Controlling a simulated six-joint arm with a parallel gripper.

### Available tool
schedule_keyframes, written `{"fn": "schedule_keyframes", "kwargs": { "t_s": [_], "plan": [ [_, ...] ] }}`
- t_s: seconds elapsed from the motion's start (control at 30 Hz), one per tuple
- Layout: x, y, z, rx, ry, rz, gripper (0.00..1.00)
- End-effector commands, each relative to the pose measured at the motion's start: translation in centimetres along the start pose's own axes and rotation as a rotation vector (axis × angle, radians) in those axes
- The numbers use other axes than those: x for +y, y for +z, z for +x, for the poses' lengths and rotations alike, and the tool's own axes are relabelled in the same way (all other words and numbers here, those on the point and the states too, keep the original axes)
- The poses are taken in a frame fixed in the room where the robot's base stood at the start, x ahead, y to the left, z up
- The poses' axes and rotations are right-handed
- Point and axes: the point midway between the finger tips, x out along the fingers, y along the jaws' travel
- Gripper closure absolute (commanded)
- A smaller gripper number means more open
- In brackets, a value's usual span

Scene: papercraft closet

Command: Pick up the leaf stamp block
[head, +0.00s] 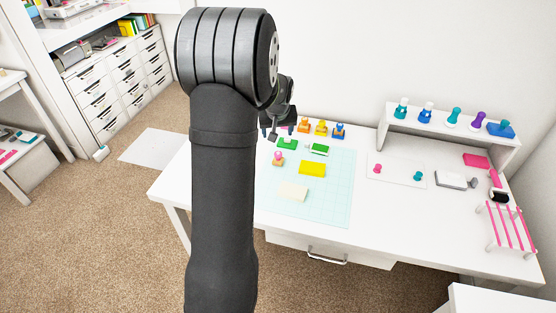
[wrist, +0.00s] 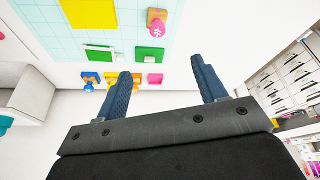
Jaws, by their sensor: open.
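A small wooden block with a pink knob (head: 277,159) stands on the left part of the cutting mat. In the wrist view its pink top (wrist: 157,29) carries a white mark that may be a leaf, but it is too small to be sure. My gripper (head: 277,132) is open and empty above the table's back left part, behind the block. In the wrist view its two blue fingers (wrist: 162,68) are apart, and the block lies beyond them. My arm hides part of the table's left side.
A green pad (head: 287,143), green-framed pad (head: 319,149) and yellow pad (head: 312,168) lie near the block. Orange, yellow and blue stamps (head: 321,128) line the back. A white shelf (head: 450,123) with several stamps stands right. The mat's right side (head: 338,185) is clear.

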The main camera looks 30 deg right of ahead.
Motion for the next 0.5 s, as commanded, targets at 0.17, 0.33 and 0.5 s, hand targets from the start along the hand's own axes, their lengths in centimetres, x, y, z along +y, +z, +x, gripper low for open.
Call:
{"fn": "schedule_keyframes", "kwargs": {
  "t_s": [0.17, 0.33, 0.5],
  "plan": [
    [0.0, 0.6, 0.2, 0.028, 0.006, 0.100, 0.35],
    [0.0, 0.6, 2.5, 0.026, 0.005, 0.106, 0.35],
    [0.0, 0.5, 5.7, 0.027, 0.006, 0.104, 0.35]
  ]
}}
